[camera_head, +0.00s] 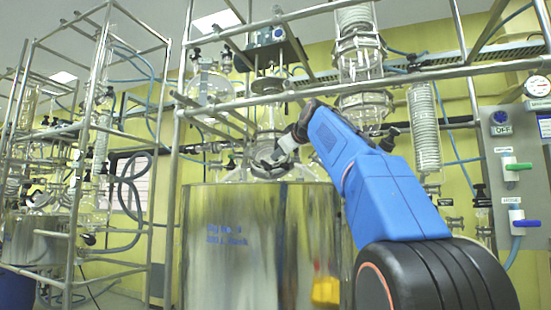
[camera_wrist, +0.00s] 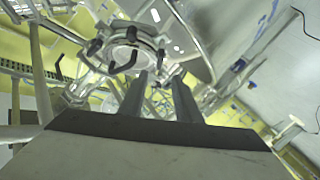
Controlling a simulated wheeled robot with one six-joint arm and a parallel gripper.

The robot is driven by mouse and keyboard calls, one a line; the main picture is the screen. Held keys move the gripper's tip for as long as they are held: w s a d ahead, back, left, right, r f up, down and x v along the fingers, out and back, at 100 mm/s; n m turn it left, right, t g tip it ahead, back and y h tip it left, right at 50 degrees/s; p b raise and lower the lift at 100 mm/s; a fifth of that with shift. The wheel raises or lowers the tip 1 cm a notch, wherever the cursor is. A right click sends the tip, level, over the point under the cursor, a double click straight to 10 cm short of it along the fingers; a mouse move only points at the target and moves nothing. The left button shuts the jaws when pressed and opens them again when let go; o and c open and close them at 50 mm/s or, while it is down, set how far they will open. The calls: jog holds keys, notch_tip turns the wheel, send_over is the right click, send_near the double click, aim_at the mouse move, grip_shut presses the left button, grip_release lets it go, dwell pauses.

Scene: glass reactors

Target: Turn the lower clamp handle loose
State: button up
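My gripper (camera_head: 282,152) reaches in front of the glass reactor's top, above the steel vessel (camera_head: 250,225). In the wrist view, the two grey fingers of my gripper (camera_wrist: 162,76) stand apart with nothing between them. A round clamp ring (camera_wrist: 154,40) with several black handles lies just beyond the fingertips, up and to the left. One black handle (camera_wrist: 95,47) is on its left side and another (camera_wrist: 124,67) on its near side. Neither seems touched by the fingers. In the head view the clamp is partly hidden, and I cannot tell which handle is the lower one.
A metal pipe frame (camera_head: 340,97) crosses in front of the glassware, close above my arm. A glass coil column (camera_head: 424,128) stands to the right. A panel with valves (camera_head: 520,140) is at the far right. A second reactor rig (camera_head: 70,150) stands at the left.

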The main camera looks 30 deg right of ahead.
jog(key=v, duration=0.3)
jog(key=shift+s, duration=0.2)
jog(key=shift+a, duration=0.1)
dwell(0.3)
